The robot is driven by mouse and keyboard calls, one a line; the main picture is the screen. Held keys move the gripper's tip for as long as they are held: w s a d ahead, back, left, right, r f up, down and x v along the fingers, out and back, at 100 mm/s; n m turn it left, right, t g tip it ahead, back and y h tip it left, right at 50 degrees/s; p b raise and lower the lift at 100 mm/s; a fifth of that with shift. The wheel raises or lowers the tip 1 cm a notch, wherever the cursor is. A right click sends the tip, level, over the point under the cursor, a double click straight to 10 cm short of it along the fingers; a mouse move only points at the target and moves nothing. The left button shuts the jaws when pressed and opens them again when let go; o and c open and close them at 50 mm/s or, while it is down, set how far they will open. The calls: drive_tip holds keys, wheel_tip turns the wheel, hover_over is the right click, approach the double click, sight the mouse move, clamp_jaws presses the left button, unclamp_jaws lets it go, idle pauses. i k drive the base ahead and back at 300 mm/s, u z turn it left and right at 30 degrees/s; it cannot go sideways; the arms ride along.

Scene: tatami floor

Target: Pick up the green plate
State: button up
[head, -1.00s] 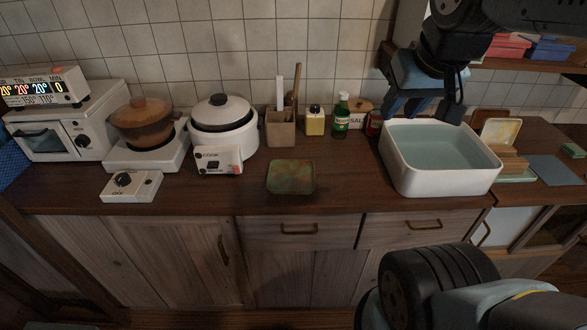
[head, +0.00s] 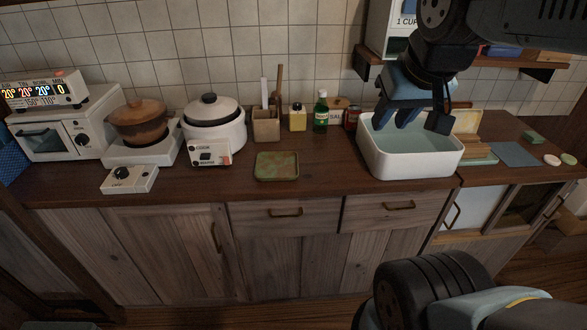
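The green plate (head: 276,166) is a small, square, mottled green dish with a brownish rim. It lies flat on the wooden counter (head: 330,185), left of the white basin and near the counter's front edge. My gripper (head: 420,122) hangs over the white basin (head: 408,166), right of the plate and well apart from it. Its two fingers point down and are spread, with nothing seen between them. The fingertips overlap the basin's opening in the picture.
Behind the plate stand a utensil holder (head: 266,125), a yellow jar (head: 298,118) and a green bottle (head: 321,112). A white rice cooker (head: 215,132) is to its left. A shelf (head: 540,72) hangs at upper right. The counter around the plate is clear.

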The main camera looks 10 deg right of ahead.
sight(270, 166)
drive_tip(key=u, duration=0.1)
drive_tip(key=k, duration=0.1)
drive_tip(key=u, duration=0.35)
drive_tip(key=i, duration=0.45)
drive_tip(key=z, duration=0.2)
drive_tip(key=k, duration=0.55)
drive_tip(key=u, duration=0.4)
drive_tip(key=i, duration=0.65)
drive_tip(key=z, duration=1.5)
